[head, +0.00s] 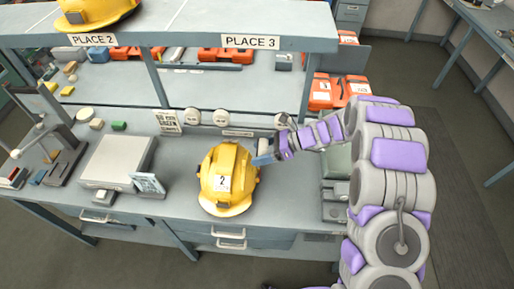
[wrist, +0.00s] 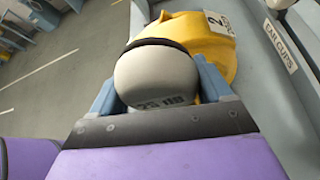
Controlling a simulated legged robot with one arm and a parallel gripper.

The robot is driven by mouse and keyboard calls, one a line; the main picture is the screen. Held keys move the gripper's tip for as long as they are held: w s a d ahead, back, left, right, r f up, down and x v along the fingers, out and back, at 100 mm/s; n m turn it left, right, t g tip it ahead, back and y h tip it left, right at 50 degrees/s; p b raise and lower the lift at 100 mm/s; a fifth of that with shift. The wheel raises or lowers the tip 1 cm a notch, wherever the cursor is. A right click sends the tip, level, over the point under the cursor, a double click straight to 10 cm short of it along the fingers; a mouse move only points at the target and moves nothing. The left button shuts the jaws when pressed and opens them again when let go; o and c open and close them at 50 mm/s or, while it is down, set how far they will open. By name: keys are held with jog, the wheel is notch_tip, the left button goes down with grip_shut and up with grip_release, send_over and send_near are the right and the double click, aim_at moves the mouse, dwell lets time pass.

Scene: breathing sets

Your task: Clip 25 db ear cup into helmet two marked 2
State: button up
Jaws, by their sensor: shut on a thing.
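The yellow helmet marked 2 (head: 238,164) sits on the workbench, its white label facing the front. It also shows in the wrist view (wrist: 190,30). My gripper (head: 264,156) is at the helmet's right side. In the wrist view its blue fingers are shut on the pale grey ear cup (wrist: 155,78), which reads 25 dB and has a dark cushion rim. The cup is right against or very near the helmet; I cannot tell whether it is clipped in. In the head view the cup is mostly hidden by my gripper.
A shelf (head: 190,40) marked PLACE 2 and PLACE 3 overhangs the back, with another yellow helmet (head: 97,12). Grey-green cases (head: 336,180) are right.

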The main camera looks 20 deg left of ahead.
jog(key=shift+d+f, duration=0.35)
jog(key=shift+f, duration=0.45)
jog(key=shift+a+f, duration=0.3)
jog(key=shift+f, duration=0.25)
jog(key=shift+a+f, duration=0.3)
jog(key=shift+f, duration=0.2)
jog(key=shift+a+f, duration=0.3)
jog(key=shift+a, duration=0.05)
jog(key=shift+d+r, duration=0.2)
jog(key=shift+d, duration=0.6)
jog(key=shift+s+a, duration=0.15)
jog(key=shift+a, duration=0.55)
jog(key=shift+d+p, duration=0.1)
jog(key=shift+p, duration=0.3)
jog(key=shift+f, duration=2.1)
